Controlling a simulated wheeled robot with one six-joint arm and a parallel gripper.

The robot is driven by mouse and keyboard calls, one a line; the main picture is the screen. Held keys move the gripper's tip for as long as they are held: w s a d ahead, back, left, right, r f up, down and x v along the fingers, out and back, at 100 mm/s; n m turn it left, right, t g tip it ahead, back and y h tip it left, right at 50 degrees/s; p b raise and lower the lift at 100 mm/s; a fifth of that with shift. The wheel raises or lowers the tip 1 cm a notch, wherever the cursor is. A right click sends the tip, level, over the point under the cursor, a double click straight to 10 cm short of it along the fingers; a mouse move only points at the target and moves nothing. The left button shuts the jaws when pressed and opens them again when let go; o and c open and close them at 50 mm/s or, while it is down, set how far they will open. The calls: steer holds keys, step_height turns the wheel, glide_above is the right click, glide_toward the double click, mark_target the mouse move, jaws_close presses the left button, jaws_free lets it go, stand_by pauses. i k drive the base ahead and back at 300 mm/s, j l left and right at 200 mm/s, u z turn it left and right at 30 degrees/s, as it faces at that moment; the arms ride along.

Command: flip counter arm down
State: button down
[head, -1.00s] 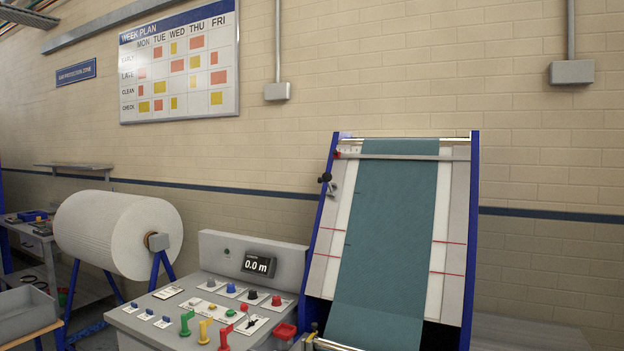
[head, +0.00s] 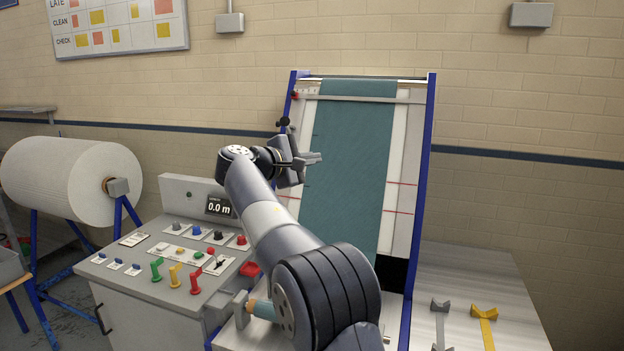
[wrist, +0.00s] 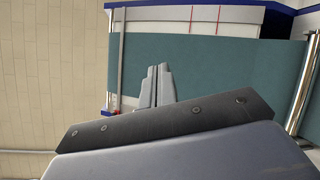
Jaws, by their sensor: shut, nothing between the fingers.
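A teal fabric strip (head: 345,170) runs down a sloped frame with blue side rails (head: 418,180). A small black knob (head: 284,121) sits on the left rail near the top; it looks like part of the counter arm, whose rest is largely hidden behind my wrist. My gripper (head: 314,158) is shut and empty, in front of the fabric's left edge and below the knob. In the wrist view the closed fingers (wrist: 157,82) stand over the fabric's edge (wrist: 210,65). I cannot tell whether they touch anything. The counter display (head: 220,206) reads 0.0 m.
A control panel (head: 150,262) with knobs and coloured levers stands left of the frame. A white roll (head: 62,180) is at the far left. A metal table (head: 465,275) on the right holds a grey and a yellow tool (head: 485,316).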

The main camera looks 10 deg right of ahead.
mark_target(285, 121)
steer(key=k+j, duration=0.1)
steer(key=j, duration=0.25)
steer(key=j+z, duration=0.2)
steer(key=j, duration=0.55)
steer(key=j+z, duration=0.25)
steer(key=j, duration=0.55)
steer(key=k+j+z, duration=0.2)
steer(key=j, duration=0.55)
steer(key=i+j+z, duration=0.25)
steer(key=i+j, duration=0.2)
steer(key=j, duration=0.2)
steer(key=i+j+z, duration=0.25)
steer(key=i+j, duration=0.15)
steer(key=j, duration=0.3)
steer(key=i+j+z, duration=0.15)
steer(key=j, duration=0.2)
steer(key=i+j+z, duration=0.1)
steer(key=j, duration=0.3)
steer(key=i+j, duration=0.45)
steer(key=i+l+z, duration=0.05)
steer(key=i, duration=0.05)
